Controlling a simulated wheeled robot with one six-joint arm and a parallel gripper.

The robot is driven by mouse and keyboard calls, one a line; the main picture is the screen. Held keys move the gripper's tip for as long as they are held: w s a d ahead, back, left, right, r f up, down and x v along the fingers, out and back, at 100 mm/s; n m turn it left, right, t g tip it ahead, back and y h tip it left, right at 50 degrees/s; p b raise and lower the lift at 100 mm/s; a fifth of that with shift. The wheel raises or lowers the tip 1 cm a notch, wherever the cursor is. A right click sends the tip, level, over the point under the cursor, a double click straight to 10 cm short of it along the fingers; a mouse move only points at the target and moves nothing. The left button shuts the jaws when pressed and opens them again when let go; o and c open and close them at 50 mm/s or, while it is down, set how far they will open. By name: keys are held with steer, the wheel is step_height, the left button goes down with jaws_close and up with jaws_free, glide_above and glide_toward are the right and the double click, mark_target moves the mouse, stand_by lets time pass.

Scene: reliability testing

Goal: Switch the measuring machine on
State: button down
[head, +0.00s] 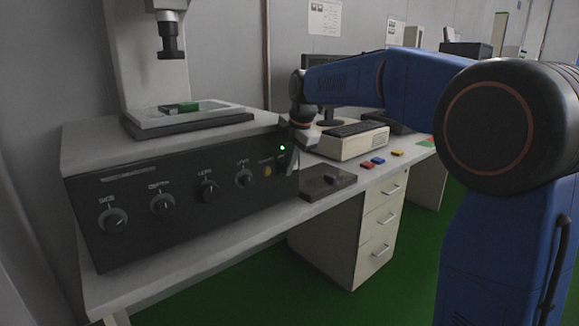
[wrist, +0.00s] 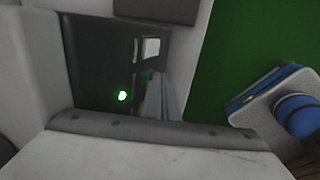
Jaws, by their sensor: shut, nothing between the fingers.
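The measuring machine (head: 180,205) stands on the bench, with a dark front panel carrying several knobs. A small green lamp (head: 282,148) glows at the panel's right end; it also shows lit in the wrist view (wrist: 122,96). A yellow button (head: 267,171) is left of and below the lamp. A pale rectangular switch (wrist: 150,48) shows on the dark panel in the wrist view. My gripper (head: 292,163) is shut and empty, at the right end of the panel; its fingers (wrist: 166,98) also show in the wrist view. I cannot tell whether they touch the panel.
Red, blue and yellow pieces (head: 378,160) lie farther right. A keyboard and beige computer (head: 350,143) stand behind. A drawer unit (head: 375,235) is below the bench.

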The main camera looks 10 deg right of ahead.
steer(key=shift+w, duration=0.1)
steer(key=shift+r, duration=0.9)
